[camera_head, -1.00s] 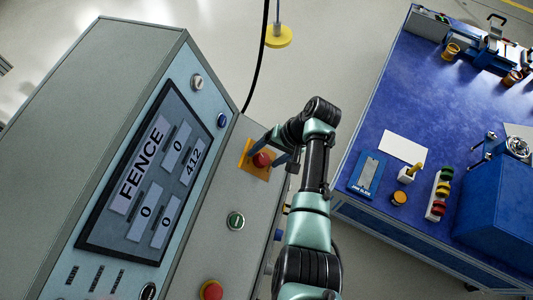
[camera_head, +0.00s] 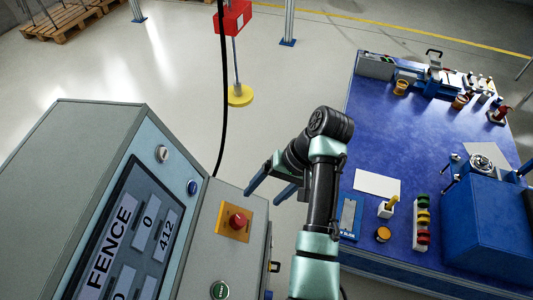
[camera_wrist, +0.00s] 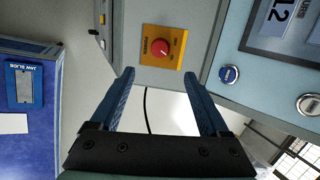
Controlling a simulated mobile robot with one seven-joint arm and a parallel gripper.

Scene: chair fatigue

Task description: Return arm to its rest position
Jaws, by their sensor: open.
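My gripper (camera_head: 272,187) is open and empty, with its two blue fingers spread apart. In the head view it is over the gap between the control cabinet (camera_head: 75,165) and the blue bench, just beyond the cabinet's sloped panel. In the wrist view the fingers (camera_wrist: 160,82) point toward the yellow plate with the red knob (camera_wrist: 162,47). That red knob also shows in the head view (camera_head: 238,221), left of and below the fingers, apart from them. My teal and black arm rises from the lower edge of the head view and bends at the top.
A black cable hangs behind the cabinet. A red box on a yellow-based post (camera_head: 240,95) stands on open floor.

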